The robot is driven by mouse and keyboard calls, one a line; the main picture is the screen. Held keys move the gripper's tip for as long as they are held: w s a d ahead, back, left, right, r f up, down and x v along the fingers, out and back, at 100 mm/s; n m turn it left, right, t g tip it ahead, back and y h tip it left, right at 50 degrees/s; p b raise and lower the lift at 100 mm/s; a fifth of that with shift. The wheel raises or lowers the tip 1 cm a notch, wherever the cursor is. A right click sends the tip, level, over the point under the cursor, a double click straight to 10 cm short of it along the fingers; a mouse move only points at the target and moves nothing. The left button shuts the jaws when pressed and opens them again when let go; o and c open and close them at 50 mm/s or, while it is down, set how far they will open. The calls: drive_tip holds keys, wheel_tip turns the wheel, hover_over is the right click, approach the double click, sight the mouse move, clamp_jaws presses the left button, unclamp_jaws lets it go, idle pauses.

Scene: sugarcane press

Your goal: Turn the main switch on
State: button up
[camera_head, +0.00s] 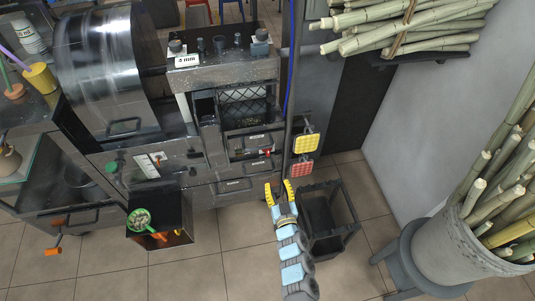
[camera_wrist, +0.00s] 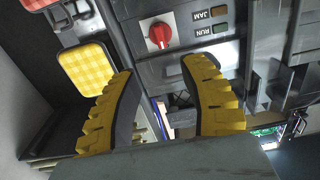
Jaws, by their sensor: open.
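A red rotary knob (camera_wrist: 160,35) on a white square plate shows in the wrist view, on a grey panel beside labels reading JAM and RUN; I take it to be the main switch. In the head view, a small red spot (camera_head: 266,153) on the machine front looks like the same knob, too small to read its setting. My gripper (camera_head: 278,186) has yellow ribbed fingers, spread apart and empty, in front of the machine. In the wrist view, the knob lies beyond the gap between the fingertips (camera_wrist: 159,68), apart from them.
A yellow checked pad (camera_head: 306,143) and a red checked pad (camera_head: 301,167) hang right of the panel. A dark open-frame crate (camera_head: 345,231) stands on the floor near my arm. A cane-filled bucket (camera_head: 440,244) stands at right.

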sight(268, 154)
drive_tip(key=shift+b+x, duration=2.4)
drive_tip(key=shift+x, duration=4.95)
drive_tip(key=shift+d, duration=0.1)
drive_tip(key=shift+s+f, duration=0.1)
clamp_jaws()
